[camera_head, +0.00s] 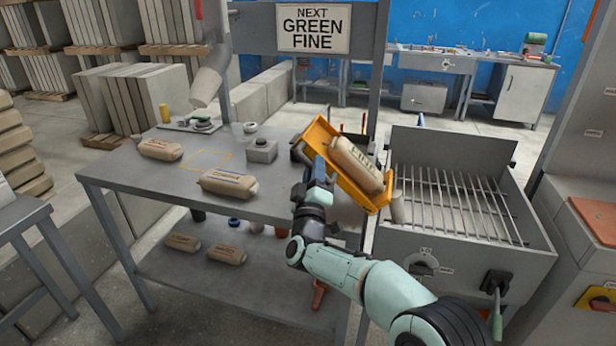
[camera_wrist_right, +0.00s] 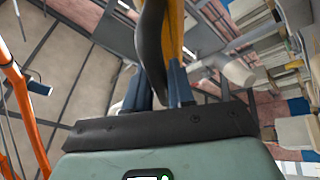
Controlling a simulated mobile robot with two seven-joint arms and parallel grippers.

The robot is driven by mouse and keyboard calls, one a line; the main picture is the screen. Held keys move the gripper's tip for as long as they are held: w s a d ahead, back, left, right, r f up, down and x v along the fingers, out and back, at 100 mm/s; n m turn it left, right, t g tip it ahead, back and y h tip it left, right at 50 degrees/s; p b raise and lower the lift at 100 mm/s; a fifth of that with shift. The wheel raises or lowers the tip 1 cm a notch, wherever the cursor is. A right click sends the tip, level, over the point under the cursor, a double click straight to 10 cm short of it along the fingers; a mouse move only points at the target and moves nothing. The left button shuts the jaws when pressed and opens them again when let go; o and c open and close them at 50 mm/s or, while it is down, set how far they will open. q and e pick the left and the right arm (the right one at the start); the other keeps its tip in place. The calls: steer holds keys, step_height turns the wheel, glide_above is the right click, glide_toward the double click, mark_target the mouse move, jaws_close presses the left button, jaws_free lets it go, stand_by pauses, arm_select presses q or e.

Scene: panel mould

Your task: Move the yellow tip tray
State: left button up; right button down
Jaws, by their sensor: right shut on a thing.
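The yellow tip tray (camera_head: 318,134) is held up in the air and tilted, its lower end toward the right. A beige bag (camera_head: 358,165) with dark lettering lies in it. My right gripper (camera_head: 318,172) is shut on the tray's near side. In the right wrist view the tray (camera_wrist_right: 177,40) shows as a yellow strip between or just beyond my blue-grey fingers (camera_wrist_right: 160,88), and a dark shape partly hides it. My left gripper is not in view.
Right of the tray stands a grey box with a barred grate (camera_head: 450,205); a small beige piece (camera_head: 398,208) is at its left edge. The grey table (camera_head: 130,176) bears beige bags (camera_head: 228,184) and a yellow outlined square (camera_head: 210,159). A sign (camera_head: 313,28) reads "NEXT GREEN FINE".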

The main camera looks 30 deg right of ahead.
steer(key=shift+s+d+r+m+g+h, duration=0.25)
steer(key=shift+s+d+r+m+h, duration=0.25)
steer(key=shift+r+m, duration=0.3)
steer(key=shift+s+d+r+m+g+h, duration=0.25)
steer(key=shift+s+d+r+m+h, duration=0.2)
steer(key=shift+s+r+m, duration=0.35)
steer(key=shift+w+d, duration=0.1)
steer(key=shift+w, duration=0.05)
steer(key=c, duration=1.3)
jaws_free()
steer(key=shift+c, duration=0.2)
steer(key=shift+f, duration=0.1)
steer(key=v, duration=1.3)
steer(key=shift+a, duration=0.2)
